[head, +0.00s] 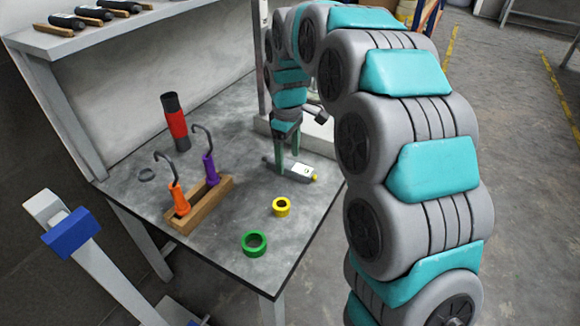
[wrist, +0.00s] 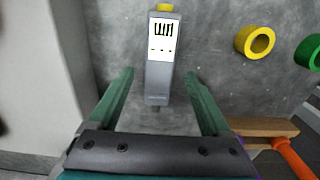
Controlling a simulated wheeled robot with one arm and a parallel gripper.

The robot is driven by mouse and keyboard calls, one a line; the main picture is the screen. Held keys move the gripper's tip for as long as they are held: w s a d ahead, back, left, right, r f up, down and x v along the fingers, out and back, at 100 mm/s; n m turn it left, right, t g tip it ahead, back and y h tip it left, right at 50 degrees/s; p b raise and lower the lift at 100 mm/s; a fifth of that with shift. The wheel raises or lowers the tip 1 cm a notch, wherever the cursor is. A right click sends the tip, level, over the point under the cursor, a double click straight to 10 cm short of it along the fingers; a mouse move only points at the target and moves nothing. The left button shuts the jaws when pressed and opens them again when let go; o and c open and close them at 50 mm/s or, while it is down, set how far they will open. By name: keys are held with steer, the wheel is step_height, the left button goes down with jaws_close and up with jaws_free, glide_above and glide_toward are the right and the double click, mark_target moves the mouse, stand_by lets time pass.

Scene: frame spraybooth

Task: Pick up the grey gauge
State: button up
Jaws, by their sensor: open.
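The grey gauge (head: 292,170) lies on the grey workbench. It has a white face with black marks and a yellow end that points right in the head view. In the wrist view the gauge (wrist: 158,75) is upright in the picture, with its yellow end at the top edge. My gripper (head: 287,158) is over the gauge in the head view. In the wrist view my gripper (wrist: 160,80) is open, with one green finger on each side of the gauge's lower part and a gap on both sides. Whether the fingertips touch the bench is not clear.
A yellow ring (head: 281,207) and a green ring (head: 254,244) lie near the front edge. A wooden rack (head: 200,205) holds orange-handled and purple-handled hooked tools. A red and black cylinder (head: 176,122) stands behind it. A pale block (head: 310,132) is beyond my gripper.

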step_height(320, 180, down, 3)
steer(key=shift+r, duration=0.2)
jaws_close()
stand_by(0.6)
